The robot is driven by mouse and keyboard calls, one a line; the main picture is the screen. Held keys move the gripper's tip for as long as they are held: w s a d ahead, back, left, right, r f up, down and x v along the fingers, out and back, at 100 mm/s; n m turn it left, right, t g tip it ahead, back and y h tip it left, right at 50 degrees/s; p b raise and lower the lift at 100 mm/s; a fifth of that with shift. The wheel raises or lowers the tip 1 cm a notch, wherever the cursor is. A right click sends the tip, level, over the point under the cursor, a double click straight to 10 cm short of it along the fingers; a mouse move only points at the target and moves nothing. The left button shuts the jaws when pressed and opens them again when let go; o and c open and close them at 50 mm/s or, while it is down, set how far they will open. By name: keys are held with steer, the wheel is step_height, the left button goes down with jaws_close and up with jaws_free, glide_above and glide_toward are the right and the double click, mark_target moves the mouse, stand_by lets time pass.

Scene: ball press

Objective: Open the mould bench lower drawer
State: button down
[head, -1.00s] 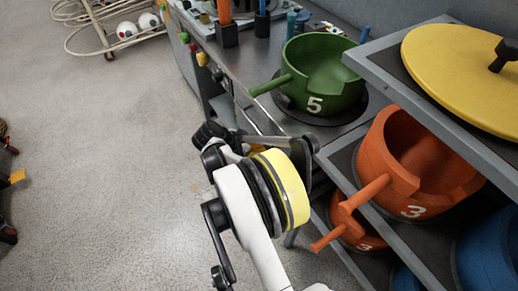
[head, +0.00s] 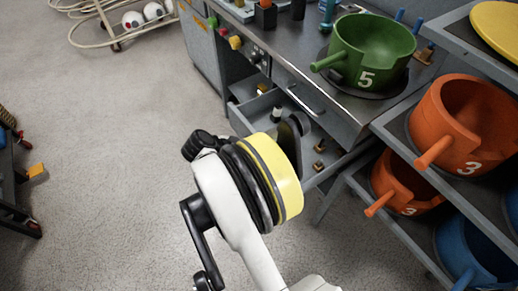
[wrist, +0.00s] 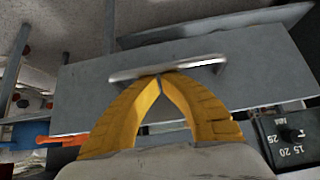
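The mould bench (head: 335,90) stands at the upper middle of the head view. Its lower drawer (head: 262,107) is pulled out, with a dark bottle and small brass-coloured pieces inside. My arm's yellow-banded wrist covers part of the drawer and hides its handle there. In the wrist view, the grey drawer front (wrist: 255,65) carries a metal bar handle (wrist: 200,63). My gripper (wrist: 159,77) has its yellow fingers closed at the middle of this handle, tips together against the bar.
The upper drawer's handle (head: 305,97) is above. A green pot (head: 372,50) stands on the bench. A rack (head: 385,125) with orange pots (head: 462,125) is close on the right. A dial box (wrist: 290,135) shows in the wrist view. Open floor (head: 120,170) lies left.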

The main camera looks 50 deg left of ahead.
steer(key=s, duration=1)
steer(key=shift+s+a, duration=0.4)
